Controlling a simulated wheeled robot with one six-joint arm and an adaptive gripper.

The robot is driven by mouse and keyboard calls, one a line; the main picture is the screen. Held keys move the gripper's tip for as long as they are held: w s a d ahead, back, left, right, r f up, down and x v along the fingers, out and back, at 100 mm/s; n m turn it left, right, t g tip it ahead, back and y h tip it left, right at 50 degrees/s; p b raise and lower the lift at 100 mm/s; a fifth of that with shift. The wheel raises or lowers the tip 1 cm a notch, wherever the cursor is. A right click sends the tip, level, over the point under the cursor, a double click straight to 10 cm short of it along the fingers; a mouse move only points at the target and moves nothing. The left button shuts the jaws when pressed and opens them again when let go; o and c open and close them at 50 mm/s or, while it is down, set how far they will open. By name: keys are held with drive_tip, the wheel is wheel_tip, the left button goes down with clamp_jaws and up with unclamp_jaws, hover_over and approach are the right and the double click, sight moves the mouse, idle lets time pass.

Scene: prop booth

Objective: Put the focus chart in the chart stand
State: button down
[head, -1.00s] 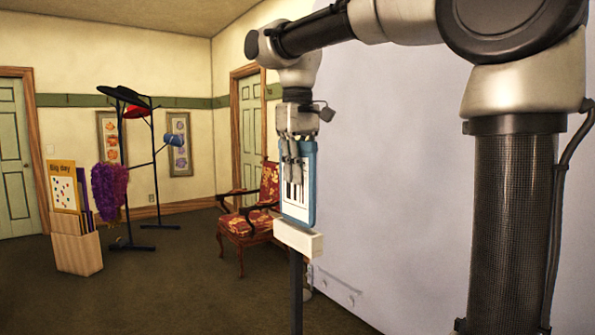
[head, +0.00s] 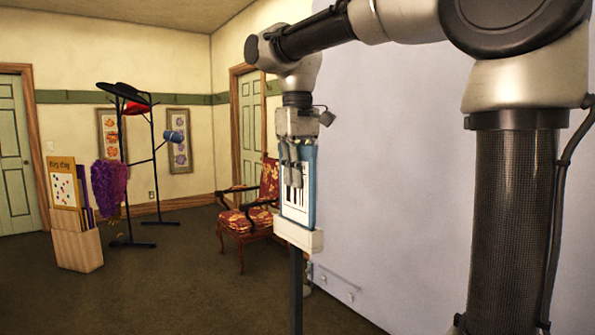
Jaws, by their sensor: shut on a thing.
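The focus chart (head: 298,207) is a blue-edged board with a white face and black bars. It is upright in the head view, right of centre. My gripper (head: 292,172) is above it, pointing down and shut on its upper part. The chart stand (head: 298,239) is a cream block on a dark post. The chart's lower edge meets the block's top and appears to sit in it; the slot itself is hidden.
A red patterned armchair (head: 247,222) stands behind the stand to the left. A pale backdrop (head: 400,190) is close on the right. A sign box (head: 77,249) and a rack with hats and a purple boa (head: 109,187) stand farther left. Open carpet lies between.

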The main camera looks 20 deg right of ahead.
drive_tip(key=shift+f, duration=0.4)
idle(0.3)
drive_tip(key=shift+f, duration=0.75)
drive_tip(key=c, duration=1.5)
unclamp_jaws()
drive_tip(key=shift+r, duration=3.55)
drive_tip(key=shift+s, duration=0.1)
